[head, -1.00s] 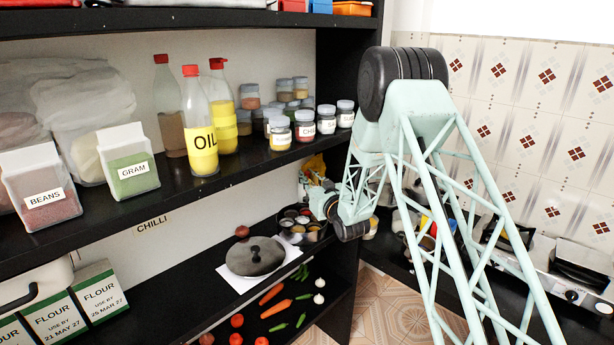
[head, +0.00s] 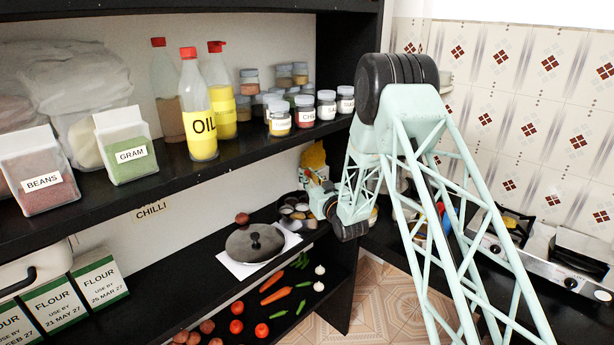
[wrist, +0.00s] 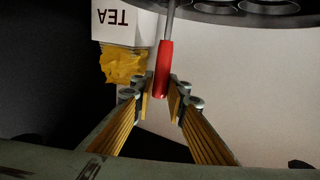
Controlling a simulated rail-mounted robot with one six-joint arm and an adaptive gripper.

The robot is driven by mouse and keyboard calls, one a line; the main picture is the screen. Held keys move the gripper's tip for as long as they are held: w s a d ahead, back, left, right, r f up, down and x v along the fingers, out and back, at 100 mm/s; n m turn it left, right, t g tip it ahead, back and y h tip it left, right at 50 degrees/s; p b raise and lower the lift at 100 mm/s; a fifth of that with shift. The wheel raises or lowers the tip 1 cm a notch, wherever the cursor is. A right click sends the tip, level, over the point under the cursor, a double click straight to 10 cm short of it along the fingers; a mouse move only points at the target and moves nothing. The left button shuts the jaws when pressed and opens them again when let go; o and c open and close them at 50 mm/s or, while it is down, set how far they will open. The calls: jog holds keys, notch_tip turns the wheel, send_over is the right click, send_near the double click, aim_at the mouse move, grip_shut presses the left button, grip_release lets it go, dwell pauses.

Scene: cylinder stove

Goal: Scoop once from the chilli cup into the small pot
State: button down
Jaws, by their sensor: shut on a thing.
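My gripper (wrist: 160,95) is shut on the red handle (wrist: 163,70) of a utensil with a thin metal shaft. The shaft runs up out of the wrist view, so its scoop end is hidden. A dark round tray of small cups (wrist: 245,8) shows at the top of the wrist view, beyond the handle. It also shows in the head view (head: 296,212), left of my wrist. I cannot tell which cup holds chilli. My fingers are hidden in the head view. I cannot clearly make out the small pot; the area by the stove is partly behind my arm.
A tea packet (wrist: 122,30) stands close to the left of the handle. Bottles and jars (head: 280,118) line the upper shelf. The stove (head: 515,245) is at the right.

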jog(key=shift+f+b, duration=1.1)
jog(key=shift+f, duration=0.25)
dwell(0.6)
jog(key=shift+r+b, duration=0.5)
jog(key=shift+r, duration=2.95)
jog(key=shift+a, duration=0.1)
